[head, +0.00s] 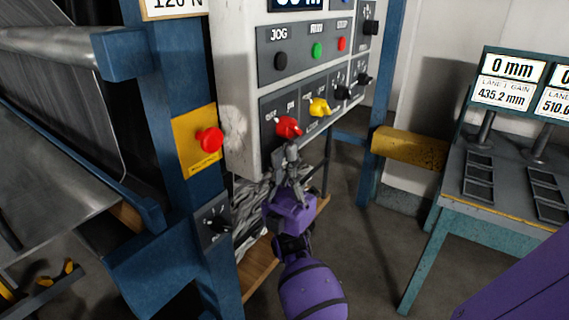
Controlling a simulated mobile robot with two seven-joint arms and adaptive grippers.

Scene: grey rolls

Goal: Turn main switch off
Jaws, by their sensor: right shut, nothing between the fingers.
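The control panel (240,110) is a pale upright box on the blue machine frame. A red rotary switch (288,126) sits at the lower left of its bottom row, with a dark label plate partly readable as "OFF". My right gripper (291,153) is shut and empty, with its fingertips just below the red switch. I cannot tell whether they touch it. The lower part of the switch's plate is partly hidden by the fingers. My left gripper is not in view.
A yellow knob (320,107) and black knobs (342,92) sit right of the red switch. JOG, green and red buttons (317,50) are above. A red emergency button (209,139) is at left. A teal table (455,200) with displays stands at right.

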